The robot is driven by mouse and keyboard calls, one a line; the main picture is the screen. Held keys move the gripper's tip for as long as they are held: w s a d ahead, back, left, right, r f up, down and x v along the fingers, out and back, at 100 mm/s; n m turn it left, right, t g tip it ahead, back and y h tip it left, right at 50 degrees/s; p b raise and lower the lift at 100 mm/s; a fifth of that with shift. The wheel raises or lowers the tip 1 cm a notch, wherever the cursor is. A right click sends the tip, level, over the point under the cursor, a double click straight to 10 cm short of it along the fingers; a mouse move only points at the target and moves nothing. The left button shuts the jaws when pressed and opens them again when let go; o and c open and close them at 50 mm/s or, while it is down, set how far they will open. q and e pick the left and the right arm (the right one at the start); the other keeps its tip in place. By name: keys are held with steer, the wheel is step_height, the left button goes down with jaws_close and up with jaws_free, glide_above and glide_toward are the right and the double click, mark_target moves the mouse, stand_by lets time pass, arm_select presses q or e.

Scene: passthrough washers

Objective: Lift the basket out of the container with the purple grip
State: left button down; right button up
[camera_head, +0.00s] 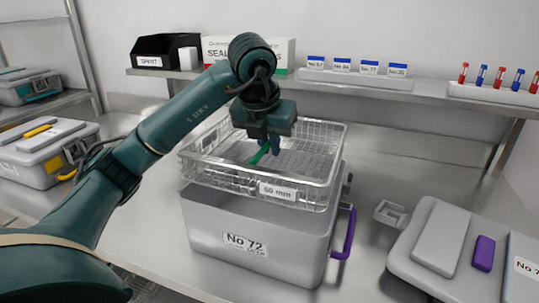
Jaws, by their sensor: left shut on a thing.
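The grey container (235,228), labelled No 72, stands on the steel bench with a purple grip (347,235) on its right side. The wire basket (312,195), with a 60 mm tag on its front, is above the container's opening, its near wall above the container's front rim. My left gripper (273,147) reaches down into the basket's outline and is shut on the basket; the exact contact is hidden. A green piece (260,153) shows beside the fingers; I cannot tell what it belongs to. My right gripper is out of view.
A grey lid (408,243) with a purple tag (484,253) lies at the right. Another closed container (35,165) stands at the left. A shelf behind holds a black bin (160,47) and boxes.

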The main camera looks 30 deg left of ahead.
arm_select(q)
steer(key=shift+r, duration=0.25)
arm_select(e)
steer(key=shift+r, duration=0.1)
arm_select(q)
steer(key=shift+r+p, duration=1.35)
steer(key=shift+r, duration=0.2)
steer(key=shift+r+p, duration=0.4)
steer(key=shift+r, duration=0.1)
steer(key=shift+r+p, duration=0.45)
steer(key=shift+r, duration=0.05)
steer(key=shift+r+p, duration=0.8)
steer(key=shift+r, duration=0.2)
steer(key=shift+r+p, duration=0.8)
steer(key=shift+r, duration=0.15)
step_height(320, 180, up, 8)
steer(key=p, duration=0.3)
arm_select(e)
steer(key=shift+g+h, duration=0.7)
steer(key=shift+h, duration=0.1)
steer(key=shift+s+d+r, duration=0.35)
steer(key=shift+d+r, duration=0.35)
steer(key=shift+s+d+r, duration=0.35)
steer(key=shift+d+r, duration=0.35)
